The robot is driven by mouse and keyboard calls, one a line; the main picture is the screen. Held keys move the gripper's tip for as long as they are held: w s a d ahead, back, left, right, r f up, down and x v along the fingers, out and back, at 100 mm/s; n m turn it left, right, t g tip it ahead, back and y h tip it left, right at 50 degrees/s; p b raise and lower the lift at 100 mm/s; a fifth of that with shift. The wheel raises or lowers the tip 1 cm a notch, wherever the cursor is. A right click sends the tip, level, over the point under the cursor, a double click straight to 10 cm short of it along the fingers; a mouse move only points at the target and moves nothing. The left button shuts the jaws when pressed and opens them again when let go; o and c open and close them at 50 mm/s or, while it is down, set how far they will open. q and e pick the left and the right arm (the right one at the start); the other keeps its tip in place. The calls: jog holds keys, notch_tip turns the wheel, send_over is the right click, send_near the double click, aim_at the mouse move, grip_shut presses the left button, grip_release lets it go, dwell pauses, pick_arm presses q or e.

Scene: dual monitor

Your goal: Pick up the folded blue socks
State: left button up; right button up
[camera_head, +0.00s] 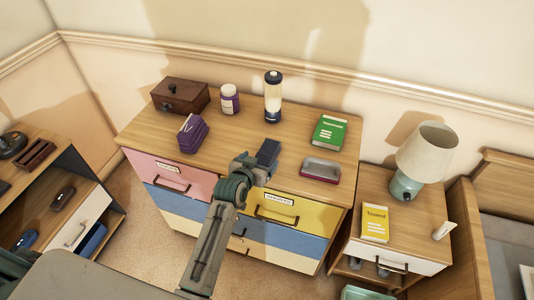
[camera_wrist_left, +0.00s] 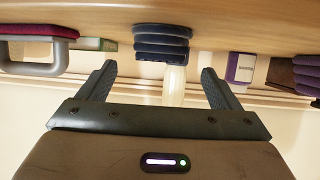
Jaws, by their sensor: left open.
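The folded blue socks (camera_wrist_left: 162,42) are a dark navy stack of folds on the dresser top. In the left wrist view, which is upside down, they sit beyond and between my two fingertips. In the head view the socks (camera_head: 269,150) show as a dark block just past my left gripper (camera_head: 257,163), which partly hides them. My left gripper (camera_wrist_left: 157,85) is open, with nothing between its fingers; the socks look close but apart from it. My right gripper is not in view.
A lamp (camera_head: 427,155) and yellow book (camera_head: 375,222) are on the nightstand.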

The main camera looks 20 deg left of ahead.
aim_at(263, 157)
pick_arm(q)
jog(key=shift+w+d+f+p, duration=0.1)
jog(key=shift+w+f+p, duration=0.1)
jog(key=shift+w+p, duration=0.35)
jog(key=shift+f+p+x, duration=0.25)
jog(key=shift+p+x, duration=0.15)
jog(key=shift+x, duration=1.55)
jog(key=shift+s, duration=0.1)
jog(key=c, duration=1.1)
